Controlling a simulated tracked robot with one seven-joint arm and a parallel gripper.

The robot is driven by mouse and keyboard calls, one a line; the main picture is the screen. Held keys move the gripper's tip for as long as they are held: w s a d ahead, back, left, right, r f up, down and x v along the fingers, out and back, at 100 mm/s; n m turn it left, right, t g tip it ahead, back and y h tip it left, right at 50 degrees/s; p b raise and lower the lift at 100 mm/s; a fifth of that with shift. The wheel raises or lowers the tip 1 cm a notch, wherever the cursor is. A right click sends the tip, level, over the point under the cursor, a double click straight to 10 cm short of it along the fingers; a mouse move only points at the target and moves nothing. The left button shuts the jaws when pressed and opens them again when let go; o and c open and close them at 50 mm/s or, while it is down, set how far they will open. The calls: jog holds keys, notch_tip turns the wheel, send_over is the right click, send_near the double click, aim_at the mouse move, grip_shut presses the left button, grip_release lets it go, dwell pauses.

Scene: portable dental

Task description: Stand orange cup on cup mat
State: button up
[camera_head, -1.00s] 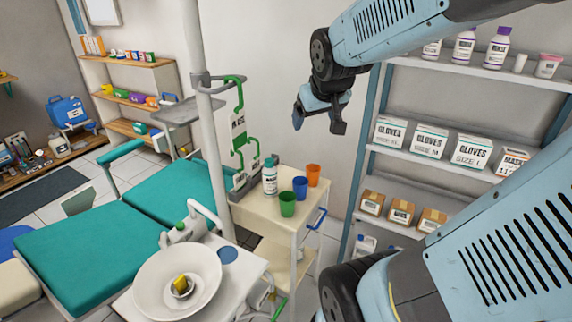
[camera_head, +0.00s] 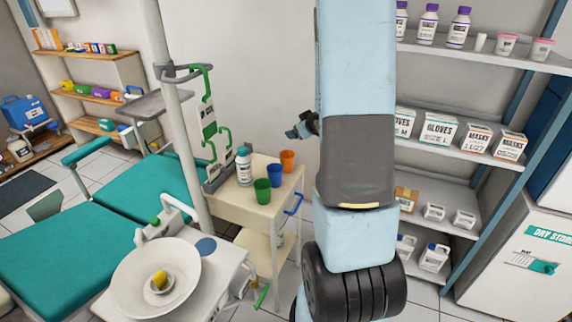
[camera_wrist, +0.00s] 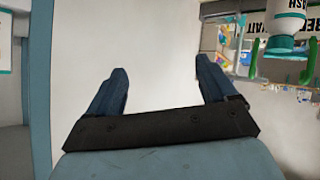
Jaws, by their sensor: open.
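The orange cup (camera_head: 287,160) stands upright at the back right of the cream trolley top, behind a blue cup (camera_head: 275,175) and a green cup (camera_head: 262,190). A flat round blue disc (camera_head: 205,246), probably the cup mat, lies bare on the white unit beside the basin. My gripper (camera_head: 300,130) is above and slightly right of the orange cup in the head view, apart from it. In the wrist view my gripper (camera_wrist: 160,92) is open and empty, with pale wall between the fingers.
A white bottle (camera_head: 244,168) stands at the trolley's left. The white basin (camera_head: 155,282) holds a yellow thing. A pole (camera_head: 178,110) with green hooks rises behind the unit. Shelves with boxes (camera_head: 438,130) stand on the right.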

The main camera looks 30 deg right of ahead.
notch_tip(320, 180, down, 9)
jog(key=s+d+t+y, duration=0.1)
jog(key=d+y, duration=0.1)
jog(key=t+y, duration=0.1)
jog(key=y, duration=0.2)
send_near(292, 165)
jog(key=shift+n, duration=0.3)
jog(key=x, duration=0.6)
jog(key=shift+a+f, duration=0.25)
jog(key=shift+a, duration=0.15)
jog(key=shift+d+r+x, duration=0.1)
jog(key=shift+r+x, duration=0.05)
jog(key=shift+x, duration=1.4)
jog(key=shift+d+r+x, duration=0.15)
jog(key=shift+x, duration=1.35)
jog(key=shift+w, duration=0.2)
jog(key=c, duration=1.1)
